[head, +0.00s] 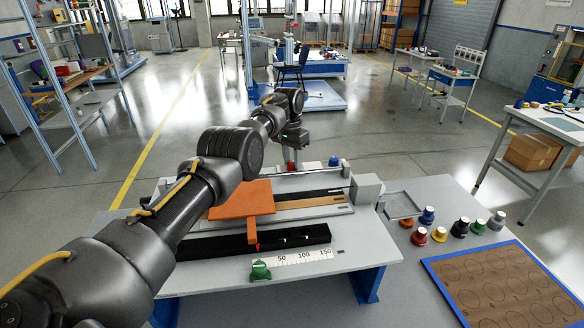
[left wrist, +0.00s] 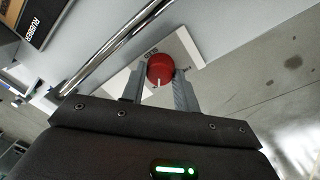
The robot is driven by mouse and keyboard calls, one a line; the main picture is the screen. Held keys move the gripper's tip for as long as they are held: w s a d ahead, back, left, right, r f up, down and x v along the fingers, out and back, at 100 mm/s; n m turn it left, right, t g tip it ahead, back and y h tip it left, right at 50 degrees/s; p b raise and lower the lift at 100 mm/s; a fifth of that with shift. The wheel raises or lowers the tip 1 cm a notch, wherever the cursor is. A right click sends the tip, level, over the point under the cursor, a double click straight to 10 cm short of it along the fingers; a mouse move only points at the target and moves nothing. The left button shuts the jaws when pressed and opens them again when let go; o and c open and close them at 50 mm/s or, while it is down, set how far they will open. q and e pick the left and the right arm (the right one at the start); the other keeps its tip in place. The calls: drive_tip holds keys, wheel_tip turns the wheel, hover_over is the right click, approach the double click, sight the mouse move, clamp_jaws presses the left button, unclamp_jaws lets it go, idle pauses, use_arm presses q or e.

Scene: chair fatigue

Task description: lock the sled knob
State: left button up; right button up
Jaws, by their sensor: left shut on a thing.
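My left arm reaches across the bench rig, and my left gripper (head: 291,152) is at its far edge. In the left wrist view the gripper (left wrist: 160,88) is shut on a round red knob (left wrist: 160,68), one finger on each side. The knob has a white mark and sits by a pale plate with small lettering. Part of the red knob (head: 291,166) shows below the gripper in the head view. The sled carries an orange plate (head: 243,198), and its red pointer (head: 252,231) stands left of the 50 mark on the scale (head: 297,257). My right gripper is not in view.
A blue knob (head: 334,161) is right of the red one at the back. A green knob (head: 260,270) is at the front. Several coloured knobs (head: 460,228) stand on the right table beside a blue-edged brown board (head: 500,288). A metal rail (left wrist: 118,45) runs close to the gripper.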

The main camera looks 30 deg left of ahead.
sight(290, 162)
use_arm(q)
drive_tip(key=shift+m+b, duration=0.6)
drive_tip(key=shift+m, duration=0.1)
drive_tip(key=o, duration=1)
drive_tip(key=shift+c, duration=0.2)
wheel_tip(290, 162, up, 11)
drive_tip(key=p, duration=1.1)
drive_tip(key=shift+a, duration=0.45)
drive_tip(key=shift+w+f, duration=0.1)
